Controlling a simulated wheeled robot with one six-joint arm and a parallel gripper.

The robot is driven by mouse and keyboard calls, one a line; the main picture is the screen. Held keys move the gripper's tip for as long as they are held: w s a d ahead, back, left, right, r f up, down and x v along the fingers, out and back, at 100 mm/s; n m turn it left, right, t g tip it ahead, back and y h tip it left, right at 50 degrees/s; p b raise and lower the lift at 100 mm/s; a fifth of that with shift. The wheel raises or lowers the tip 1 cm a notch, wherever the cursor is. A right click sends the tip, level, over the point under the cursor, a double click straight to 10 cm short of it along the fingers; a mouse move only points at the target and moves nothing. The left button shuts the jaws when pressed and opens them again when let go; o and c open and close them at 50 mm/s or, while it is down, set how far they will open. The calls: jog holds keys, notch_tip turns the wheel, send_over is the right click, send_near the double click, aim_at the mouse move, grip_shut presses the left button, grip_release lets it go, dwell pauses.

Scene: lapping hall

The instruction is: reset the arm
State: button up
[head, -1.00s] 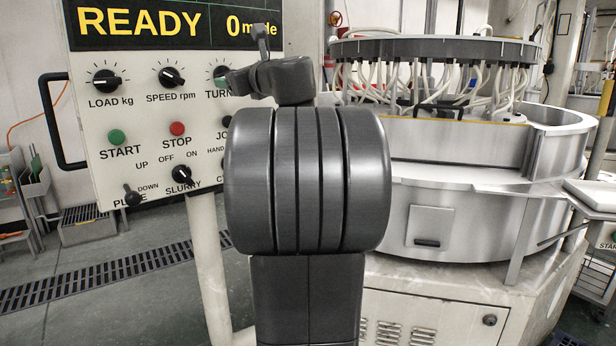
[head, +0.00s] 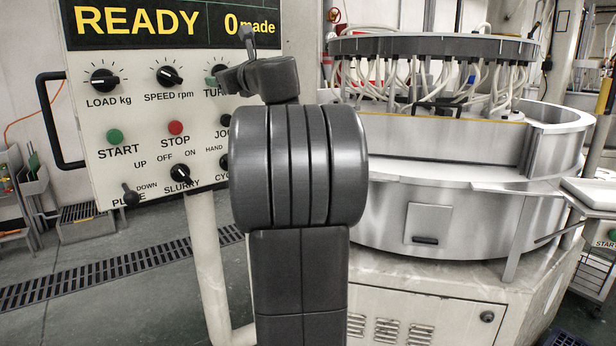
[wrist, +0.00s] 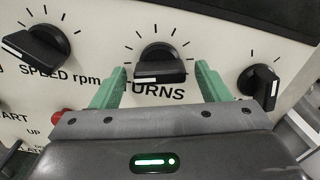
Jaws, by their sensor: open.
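My arm stands in the middle of the head view, in front of the white control panel (head: 150,160). My gripper (wrist: 160,72) is open, with one green finger on each side of the black TURNS knob (wrist: 160,64) in the wrist view. Nothing is held. I cannot tell whether the fingers touch the knob or the panel.
The panel also has a SPEED knob (head: 169,76), a LOAD knob (head: 104,79), a green START button (head: 114,137) and a red STOP button (head: 175,128). Its display (head: 170,22) reads READY. A large round steel machine (head: 450,215) stands to the right.

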jog(key=b+v, duration=0.2)
jog(key=v, duration=1.1)
jog(key=p+x, duration=0.2)
jog(key=x, duration=1.1)
jog(key=shift+w+a+r, duration=0.1)
jog(key=shift+w+a, duration=0.15)
jog(key=shift+w+a+r+m+p, duration=0.1)
jog(key=shift+w+a+m+p, duration=0.1)
jog(key=shift+m+p, duration=0.35)
jog(key=m+p, duration=0.2)
jog(key=m, duration=0.1)
jog(key=shift+s+d, duration=0.1)
jog(key=shift+s, duration=0.05)
jog(key=shift+m+p, duration=0.4)
jog(key=shift+m, duration=0.35)
jog(key=m+p, duration=0.2)
jog(key=m, duration=0.2)
jog(key=shift+m, duration=0.3)
jog(key=m+p, duration=0.4)
jog(key=m, duration=0.2)
jog(key=shift+m, duration=0.4)
jog(key=shift+m+p, duration=0.75)
jog(key=shift+m, duration=0.95)
